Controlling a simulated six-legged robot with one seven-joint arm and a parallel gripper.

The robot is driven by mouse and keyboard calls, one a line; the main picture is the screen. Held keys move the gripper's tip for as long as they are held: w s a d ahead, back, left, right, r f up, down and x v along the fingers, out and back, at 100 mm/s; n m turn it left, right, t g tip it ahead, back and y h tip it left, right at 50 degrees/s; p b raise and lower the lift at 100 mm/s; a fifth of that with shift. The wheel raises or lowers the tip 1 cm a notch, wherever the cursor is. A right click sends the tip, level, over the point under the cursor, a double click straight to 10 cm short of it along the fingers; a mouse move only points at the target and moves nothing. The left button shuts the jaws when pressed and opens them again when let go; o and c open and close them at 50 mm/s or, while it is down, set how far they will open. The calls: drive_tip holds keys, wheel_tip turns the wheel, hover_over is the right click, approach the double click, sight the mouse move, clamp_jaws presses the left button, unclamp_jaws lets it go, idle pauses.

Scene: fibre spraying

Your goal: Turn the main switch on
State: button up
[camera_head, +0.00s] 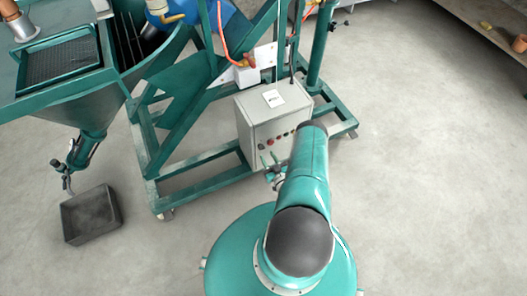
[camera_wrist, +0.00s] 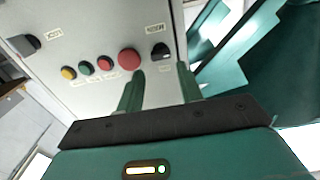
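A grey control box (camera_head: 262,122) stands on the green frame in the head view. In the wrist view its panel (camera_wrist: 95,30) carries a black rotary knob (camera_wrist: 160,51), a large red button (camera_wrist: 129,59) and a dark switch (camera_wrist: 24,44) at the far left. The labels are too small to read, so I cannot tell which is the main switch. My gripper (camera_wrist: 160,80) is open and empty. Its two green fingers point at the panel, with the tips just below the knob, one on each side. Whether they touch the panel is unclear. My gripper also shows in the head view (camera_head: 268,165).
Small yellow (camera_wrist: 68,73), green (camera_wrist: 86,68) and red (camera_wrist: 105,63) buttons sit left of the large red one. Green frame bars (camera_head: 200,172) surround the box. A dark bin (camera_head: 91,214) lies at left. Floor at right is clear.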

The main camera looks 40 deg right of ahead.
sight(263, 149)
drive_tip(key=x, duration=0.4)
drive_tip(key=shift+w, duration=0.25)
drive_tip(key=c, duration=0.7)
